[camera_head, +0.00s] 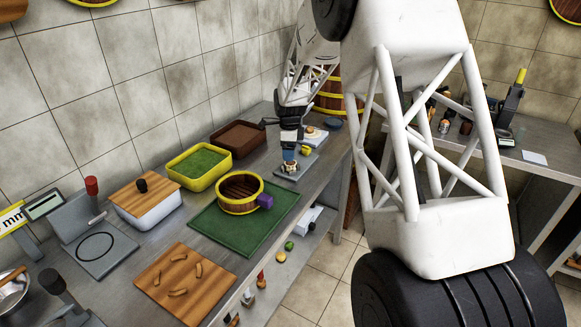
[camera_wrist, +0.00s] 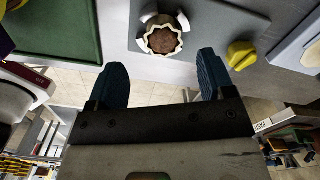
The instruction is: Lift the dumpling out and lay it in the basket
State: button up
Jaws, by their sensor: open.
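The dumpling (camera_wrist: 162,41) shows in the wrist view as a round brown top inside a pale scalloped rim. It sits on a grey plate (camera_wrist: 205,22); I cannot tell where wrapper ends and any holder begins. In the head view my gripper (camera_head: 290,155) is over the grey plate. The basket (camera_head: 237,204), wooden with yellow bands and a purple tab, stands on a green mat.
A yellow knob (camera_wrist: 241,54) is on the plate, right of the dumpling. The green mat (camera_head: 216,233) has free room around the basket. Yellow-rimmed (camera_head: 184,185) and brown (camera_head: 216,149) trays stand behind it. A board (camera_head: 162,272) with several brown pieces lies in front.

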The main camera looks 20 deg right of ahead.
jog(key=shift+f, duration=0.2)
jog(key=shift+w+a+f, duration=0.1)
jog(key=shift+w+f, duration=0.05)
jog(key=shift+f, duration=1.1)
jog(key=shift+w+f, duration=0.1)
jog(key=shift+f, duration=1.1)
jog(key=shift+c, duration=0.3)
jog(key=c, duration=0.9)
jog(key=shift+r, duration=0.1)
jog(key=shift+r, duration=0.4)
notch_tip(320, 180, up, 3)
jog(key=shift+s+f, duration=0.15)
jog(key=s, duration=0.5)
jog(key=s+r, duration=0.1)
jog(key=s, duration=0.4)
jog(key=s+a, duration=0.1)
jog(key=s, duration=0.4)
jog(key=shift+s+r, duration=0.15)
jog(key=shift+s, duration=0.2)
